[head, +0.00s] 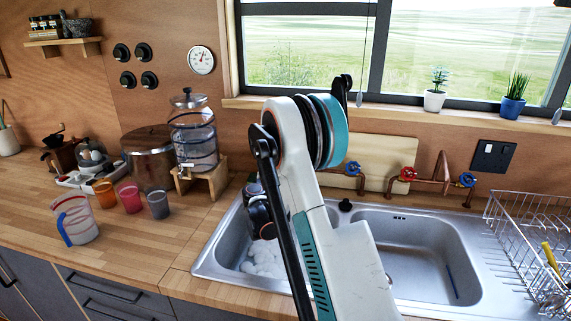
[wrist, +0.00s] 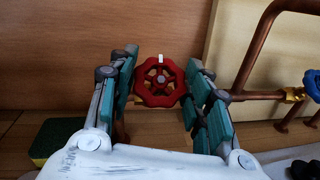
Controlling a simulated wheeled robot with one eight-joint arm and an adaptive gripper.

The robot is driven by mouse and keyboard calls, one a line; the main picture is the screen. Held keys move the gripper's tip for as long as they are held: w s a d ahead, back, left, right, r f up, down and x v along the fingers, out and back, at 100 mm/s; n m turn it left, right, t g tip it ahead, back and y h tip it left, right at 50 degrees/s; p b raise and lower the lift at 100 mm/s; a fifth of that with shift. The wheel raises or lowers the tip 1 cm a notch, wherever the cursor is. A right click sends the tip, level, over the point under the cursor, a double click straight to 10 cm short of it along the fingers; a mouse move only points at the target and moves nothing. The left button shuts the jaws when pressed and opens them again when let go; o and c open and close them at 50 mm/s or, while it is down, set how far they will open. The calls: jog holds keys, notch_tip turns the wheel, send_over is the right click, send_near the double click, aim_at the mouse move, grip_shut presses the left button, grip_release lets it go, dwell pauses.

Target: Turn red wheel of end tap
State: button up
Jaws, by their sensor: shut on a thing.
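In the wrist view, the red wheel (wrist: 160,82) of a tap faces me, with a small white mark at its top. My gripper (wrist: 162,92) has one teal-padded finger on each side of it and is shut on the wheel. In the head view my arm hides this wheel and the fingertips. Another red wheel (head: 408,174) shows to the right there, between a blue wheel (head: 352,168) and a second blue wheel (head: 467,180) on copper pipes.
A double sink (head: 420,222) lies below the taps, with a dish rack (head: 530,235) at right. A green-yellow sponge (wrist: 52,142) lies left of the gripper. A water dispenser (head: 193,135) and cups stand left. A wooden board (head: 375,155) leans behind the pipes.

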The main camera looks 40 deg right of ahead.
jog(key=m+g, duration=0.2)
jog(key=m+g+h, duration=0.1)
jog(key=m+g, duration=0.1)
jog(key=m, duration=0.1)
jog(key=shift+w+a+h, duration=0.1)
jog(key=shift+w+h, duration=0.05)
jog(key=shift+h, duration=0.15)
jog(key=m+g+p, duration=0.1)
jog(key=m+g, duration=0.3)
jog(key=shift+r+m+g+p, duration=0.15)
jog(key=shift+m+g+p, duration=0.15)
jog(key=shift+p, duration=0.05)
jog(key=m+g+y+p, duration=0.1)
jog(key=m+g+y, duration=0.1)
jog(key=m+g, duration=0.1)
jog(key=shift+m, duration=0.6)
jog(key=shift+m+g+y+p, duration=0.95)
jog(key=shift+m+g+y, duration=0.2)
jog(key=shift+m, duration=0.55)
jog(key=o, duration=1.1)
